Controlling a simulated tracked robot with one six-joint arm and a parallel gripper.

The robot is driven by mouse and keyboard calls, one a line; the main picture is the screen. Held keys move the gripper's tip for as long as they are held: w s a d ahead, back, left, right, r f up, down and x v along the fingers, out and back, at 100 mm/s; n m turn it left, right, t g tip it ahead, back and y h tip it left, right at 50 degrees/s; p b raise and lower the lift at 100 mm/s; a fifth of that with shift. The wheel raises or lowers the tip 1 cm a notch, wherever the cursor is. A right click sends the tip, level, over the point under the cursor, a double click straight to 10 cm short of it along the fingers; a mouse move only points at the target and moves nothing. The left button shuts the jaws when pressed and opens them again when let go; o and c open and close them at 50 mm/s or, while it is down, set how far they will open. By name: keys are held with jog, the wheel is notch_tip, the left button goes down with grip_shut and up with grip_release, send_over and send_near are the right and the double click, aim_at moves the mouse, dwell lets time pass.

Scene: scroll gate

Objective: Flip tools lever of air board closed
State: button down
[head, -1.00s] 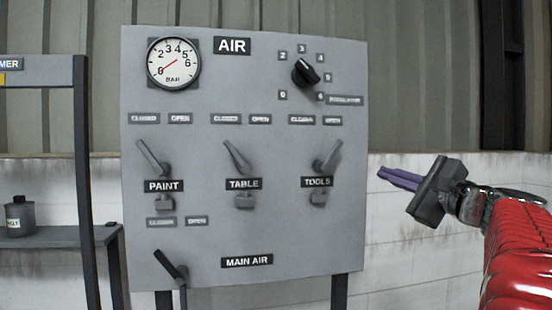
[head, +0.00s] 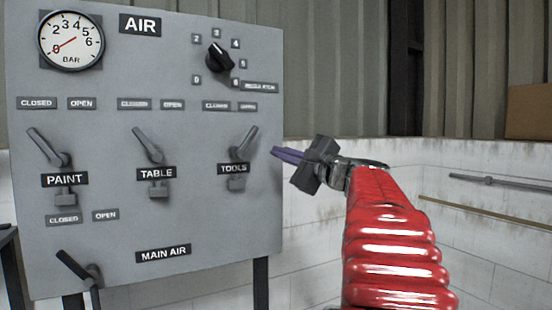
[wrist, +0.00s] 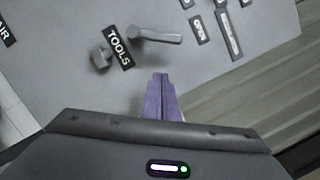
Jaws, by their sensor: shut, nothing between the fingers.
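The grey air board (head: 200,215) stands at the left in the head view. Its tools lever (head: 245,142) sits above the TOOLS label (head: 233,169) and tilts up to the right, toward the OPEN side. In the wrist view the tools lever (wrist: 158,36) lies beside its label, just beyond the fingertips. My gripper (head: 276,152) has purple fingers shut together and empty. It is to the right of the lever, near the board's right edge, pointing left. In the wrist view my gripper (wrist: 160,78) points at the lever with a gap between.
The table lever (head: 147,145) and paint lever (head: 48,147) tilt up-left. The main air lever (head: 80,270) is lower left. A regulator knob (head: 219,59) and gauge (head: 71,41) are above. Wall rails (head: 495,181) run at the right.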

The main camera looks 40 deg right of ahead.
aim_at(247, 141)
jog(key=shift+w+a+r, duration=1.35)
jog(key=shift+w+a, duration=0.15)
jog(key=shift+w, duration=0.15)
jog(key=shift+r+n, duration=0.1)
jog(key=shift+n, duration=0.2)
